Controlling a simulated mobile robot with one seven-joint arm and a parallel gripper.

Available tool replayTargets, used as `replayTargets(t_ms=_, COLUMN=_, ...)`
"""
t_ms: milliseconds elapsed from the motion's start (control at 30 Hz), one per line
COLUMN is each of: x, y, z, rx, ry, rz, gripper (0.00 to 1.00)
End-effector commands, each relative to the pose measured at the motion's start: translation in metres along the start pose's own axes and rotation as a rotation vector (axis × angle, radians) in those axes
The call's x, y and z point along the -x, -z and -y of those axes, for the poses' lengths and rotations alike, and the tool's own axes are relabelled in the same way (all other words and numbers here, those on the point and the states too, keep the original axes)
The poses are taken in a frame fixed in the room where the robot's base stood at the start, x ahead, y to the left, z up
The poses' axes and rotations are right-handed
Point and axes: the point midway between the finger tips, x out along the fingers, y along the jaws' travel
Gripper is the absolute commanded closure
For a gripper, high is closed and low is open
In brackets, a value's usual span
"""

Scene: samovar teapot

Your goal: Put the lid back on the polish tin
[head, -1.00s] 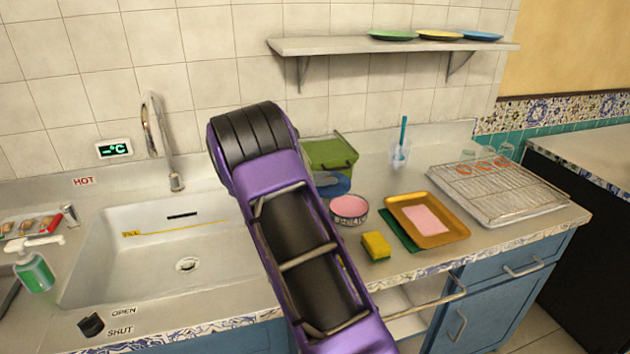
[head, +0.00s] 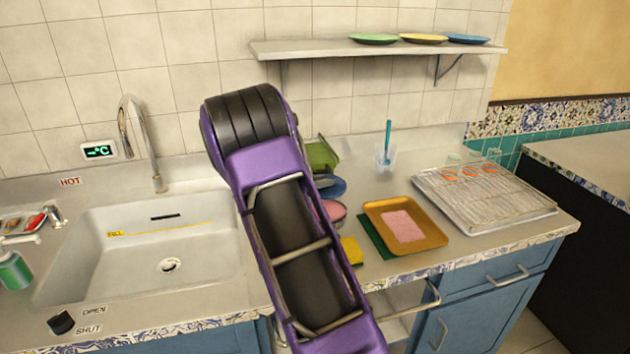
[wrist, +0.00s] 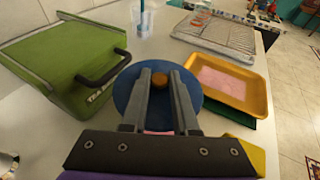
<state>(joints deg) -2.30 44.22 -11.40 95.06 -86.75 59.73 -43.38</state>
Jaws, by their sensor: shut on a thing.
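The polish tin (head: 338,209), round with pink inside, stands uncovered on the counter, partly hidden by my arm in the head view. In the wrist view only a sliver of pink (wrist: 157,131) shows near the finger bases. The blue round lid (wrist: 130,90) has an orange-brown knob. My gripper (wrist: 160,79) is shut on this knob. In the head view the lid (head: 333,187) shows just behind the tin, beside my arm; my fingers are hidden there. I cannot tell its exact height above the counter.
A green bin (wrist: 60,60) with a dark handle stands close left of the lid. A gold tray (head: 432,236) with a pink sheet lies right, over a green mat. A yellow sponge (head: 351,250), a cup (head: 386,160) and a wire rack (head: 480,195) are nearby. The sink (head: 120,265) is left.

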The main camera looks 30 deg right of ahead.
Motion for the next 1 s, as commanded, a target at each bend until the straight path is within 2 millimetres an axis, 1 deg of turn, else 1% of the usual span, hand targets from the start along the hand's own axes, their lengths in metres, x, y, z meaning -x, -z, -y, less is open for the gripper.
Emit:
replayTargets(t_ms=267, x=-0.005, y=0.000, z=0.005, rx=0.006, ry=-0.011, rz=-0.007, gripper=1.00)
replayTargets(t_ms=467, x=-0.007, y=0.006, z=0.005, rx=0.007, ry=-0.012, rz=-0.008, gripper=1.00)
replayTargets(t_ms=667, x=-0.012, y=0.020, z=0.005, rx=0.007, ry=-0.011, rz=-0.008, gripper=1.00)
replayTargets(t_ms=1000, x=-0.021, y=0.052, z=0.005, rx=0.007, ry=-0.012, rz=-0.008, gripper=1.00)
